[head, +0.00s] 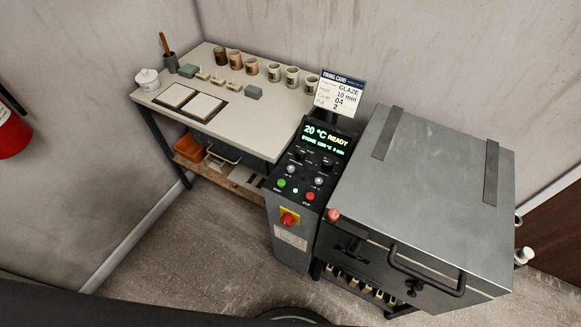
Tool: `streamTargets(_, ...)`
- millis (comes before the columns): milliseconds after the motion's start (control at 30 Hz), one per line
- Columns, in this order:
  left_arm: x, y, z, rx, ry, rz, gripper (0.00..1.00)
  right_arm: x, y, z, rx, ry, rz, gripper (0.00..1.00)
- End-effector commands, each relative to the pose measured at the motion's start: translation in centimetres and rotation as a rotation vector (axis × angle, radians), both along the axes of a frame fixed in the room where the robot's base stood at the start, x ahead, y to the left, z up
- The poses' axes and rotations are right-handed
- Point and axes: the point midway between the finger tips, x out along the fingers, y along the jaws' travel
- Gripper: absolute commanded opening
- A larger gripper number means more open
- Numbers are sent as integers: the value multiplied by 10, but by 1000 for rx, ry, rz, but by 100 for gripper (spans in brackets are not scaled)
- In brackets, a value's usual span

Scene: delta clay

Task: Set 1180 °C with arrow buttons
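The kiln control panel (296,185) stands left of the kiln. Its display (325,138) shows "20 °C READY" in large text; the smaller line below starts "STONE" with a temperature I cannot read surely, ending "0 min". Below it are small round grey controls (291,169) and dark ones, too small to tell which are arrow buttons. A green button (282,183) and a red button (310,196) sit at the lower edge. The firing card (341,92) behind the panel reads "GLAZE", "10 min", "04" and "2"; its other print is unclear. Neither of my grippers is in view.
The grey kiln (430,165) with a closed lid and front handle (424,279) stands right. A red stop knob (289,219) is on the panel's front. A table (217,136) with cups and tiles stands behind left. A red extinguisher (13,134) is far left. Floor in front is clear.

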Motion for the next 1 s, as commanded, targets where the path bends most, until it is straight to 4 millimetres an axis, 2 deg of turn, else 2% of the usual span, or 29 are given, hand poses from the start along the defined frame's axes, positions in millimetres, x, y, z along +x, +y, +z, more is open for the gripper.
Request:
streamTargets(67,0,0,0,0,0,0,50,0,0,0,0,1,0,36)
streamTargets(433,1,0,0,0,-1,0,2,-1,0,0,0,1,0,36)
streamTargets(1000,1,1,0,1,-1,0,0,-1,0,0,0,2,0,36)
